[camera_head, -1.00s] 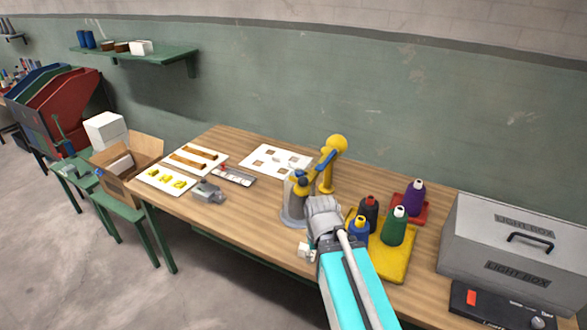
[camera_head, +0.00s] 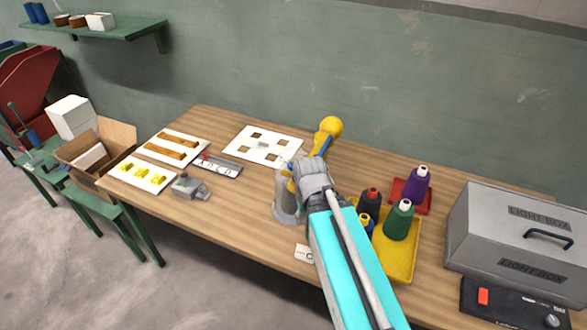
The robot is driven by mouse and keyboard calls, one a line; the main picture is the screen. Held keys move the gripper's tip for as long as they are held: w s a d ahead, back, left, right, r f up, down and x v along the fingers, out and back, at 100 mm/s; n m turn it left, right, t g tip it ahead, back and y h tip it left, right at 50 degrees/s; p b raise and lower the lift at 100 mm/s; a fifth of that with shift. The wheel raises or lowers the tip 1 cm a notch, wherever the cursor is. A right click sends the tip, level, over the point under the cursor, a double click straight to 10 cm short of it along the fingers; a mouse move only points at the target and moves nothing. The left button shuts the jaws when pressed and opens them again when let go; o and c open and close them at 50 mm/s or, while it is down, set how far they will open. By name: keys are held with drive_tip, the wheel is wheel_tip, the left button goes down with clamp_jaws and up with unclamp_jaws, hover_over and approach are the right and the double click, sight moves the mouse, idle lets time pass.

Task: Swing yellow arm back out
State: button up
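The yellow arm (camera_head: 331,127) stands on the wooden table in the middle of the head view, with a rounded knob at its top. Its lower part is hidden behind my wrist, and a blue piece (camera_head: 322,147) shows beside it. My gripper (camera_head: 291,184) is at the front left of the yellow arm, close to it in the picture. My grey wrist covers most of this spot, so I cannot tell whether they touch. The fingers are too hidden to show whether they are open or shut. A grey cylinder-like body (camera_head: 286,207) shows just below the gripper.
A grey light box (camera_head: 500,235) is at the far right. White frames (camera_head: 262,144) and a grey device (camera_head: 187,187) lie left.

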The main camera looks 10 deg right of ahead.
drive_tip(key=shift+d, duration=0.1)
drive_tip(key=shift+o, duration=1.3)
drive_tip(key=shift+r, duration=0.1)
drive_tip(key=w+r+n+p, duration=0.1)
drive_tip(key=w+r+p, duration=1.5)
drive_tip(key=r+p, duration=0.1)
drive_tip(key=shift+d+n, duration=0.4)
drive_tip(key=shift+f, duration=0.15)
wheel_tip(320, 180, down, 13)
drive_tip(key=b, duration=1.3)
drive_tip(key=shift+f, duration=0.2)
drive_tip(key=shift+b, duration=0.3)
